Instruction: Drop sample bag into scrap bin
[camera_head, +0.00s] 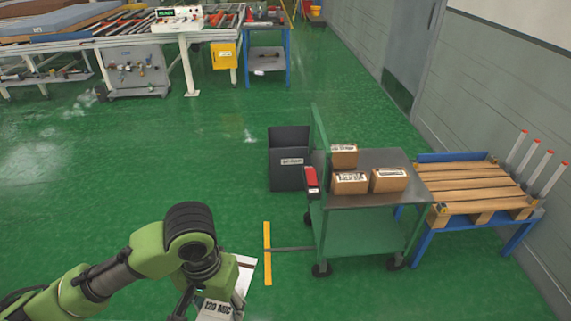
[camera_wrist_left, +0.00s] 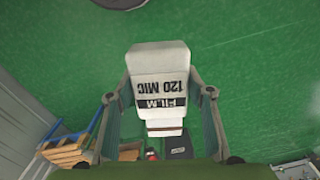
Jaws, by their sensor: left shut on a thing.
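My left gripper (camera_head: 212,296) is at the bottom of the head view, at the end of my green arm. It is shut on the sample bag (camera_head: 243,275), a white packet with black print. In the left wrist view the bag (camera_wrist_left: 157,62) sits between the two fingers of the gripper (camera_wrist_left: 160,98) and reads "FILM 120 MIC" upside down. The scrap bin (camera_head: 289,176), a dark grey open box with a small label, stands on the floor beyond the bag, up and to the right. It also shows partly in the left wrist view (camera_wrist_left: 178,143). My right gripper is out of view.
A green cart (camera_head: 365,232) with several cardboard boxes (camera_head: 349,183) on top stands right of the bin, its yellow-ended handle (camera_head: 267,254) reaching left. A wooden pallet (camera_head: 475,188) on a blue stand is farther right. Conveyor (camera_head: 150,35) at the back. Green floor left of the bin is clear.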

